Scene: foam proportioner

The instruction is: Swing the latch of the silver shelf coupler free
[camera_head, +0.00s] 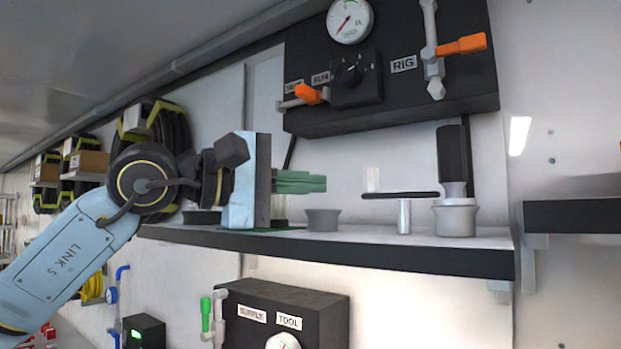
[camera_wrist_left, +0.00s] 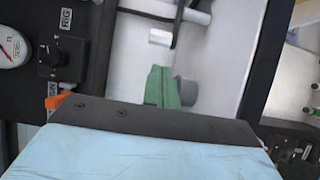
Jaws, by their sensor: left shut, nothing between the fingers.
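The silver shelf coupler (camera_head: 455,218) stands upright at the right end of the shelf, with a black cylinder (camera_head: 452,155) on top. Left of it, a thin black latch bar (camera_head: 418,195) lies level above a silver post (camera_head: 404,216). A pale upright knob (camera_head: 372,179) is at the bar's left end; it also shows in the wrist view (camera_wrist_left: 160,38). My left gripper (camera_head: 322,183) has green fingers, pointing right, shut and empty. It is above the shelf, left of the knob and apart from it. Its fingers also show in the wrist view (camera_wrist_left: 162,88). My right gripper is not in view.
A short grey cup-like fitting (camera_head: 322,220) stands on the shelf (camera_head: 380,251) below my left fingertips. A black panel (camera_head: 400,85) with a gauge (camera_head: 350,20) and orange-handled valves hangs above. Another dark shelf (camera_head: 575,216) is at the right.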

